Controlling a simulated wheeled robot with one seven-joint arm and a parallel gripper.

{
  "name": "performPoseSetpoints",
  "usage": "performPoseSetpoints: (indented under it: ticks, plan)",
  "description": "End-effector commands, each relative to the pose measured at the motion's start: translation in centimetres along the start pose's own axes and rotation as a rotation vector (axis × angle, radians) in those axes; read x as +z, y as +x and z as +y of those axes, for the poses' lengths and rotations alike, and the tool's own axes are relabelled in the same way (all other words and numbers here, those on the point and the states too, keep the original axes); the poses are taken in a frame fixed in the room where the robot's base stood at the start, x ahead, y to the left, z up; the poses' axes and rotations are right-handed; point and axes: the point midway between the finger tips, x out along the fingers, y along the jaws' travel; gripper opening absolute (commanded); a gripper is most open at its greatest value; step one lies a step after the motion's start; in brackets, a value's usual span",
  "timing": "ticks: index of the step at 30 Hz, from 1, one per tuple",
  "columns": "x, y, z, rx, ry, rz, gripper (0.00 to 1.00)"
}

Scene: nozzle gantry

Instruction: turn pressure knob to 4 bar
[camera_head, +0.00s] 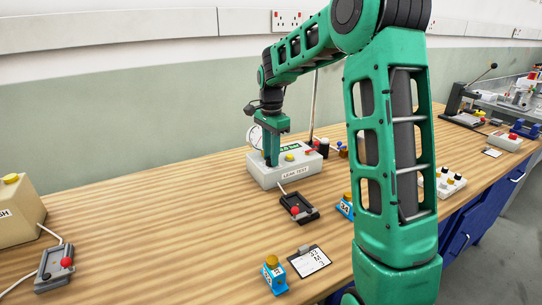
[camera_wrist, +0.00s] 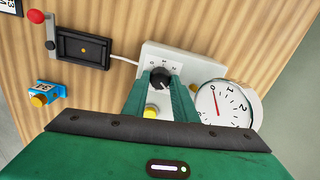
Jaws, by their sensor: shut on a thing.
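The black pressure knob (camera_wrist: 161,77) sits on the white LEAK TEST box (camera_wrist: 190,64), with a small printed scale around it, too small to read surely. My gripper (camera_wrist: 160,84) points down with its green fingers on both sides of the knob, shut on it. In the head view my gripper (camera_head: 271,162) reaches down to the left part of the LEAK TEST box (camera_head: 262,176) and hides the knob. A round white gauge (camera_wrist: 228,108) is beside the knob; its red needle lies near 0. A green label ending in "bar" (camera_head: 290,148) is partly hidden.
A yellow button (camera_wrist: 151,111) sits close to my fingers. A black tray with a red lever knob (camera_head: 298,208) is in front of the box.

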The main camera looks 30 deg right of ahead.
Motion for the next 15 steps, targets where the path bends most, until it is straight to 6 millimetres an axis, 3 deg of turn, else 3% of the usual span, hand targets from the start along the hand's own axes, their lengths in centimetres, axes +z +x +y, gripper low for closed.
performPoseSetpoints:
  ticks: [15]
  plan:
    - [0.29,-0.14,-0.43,-0.011,0.105,0.000,0.03]
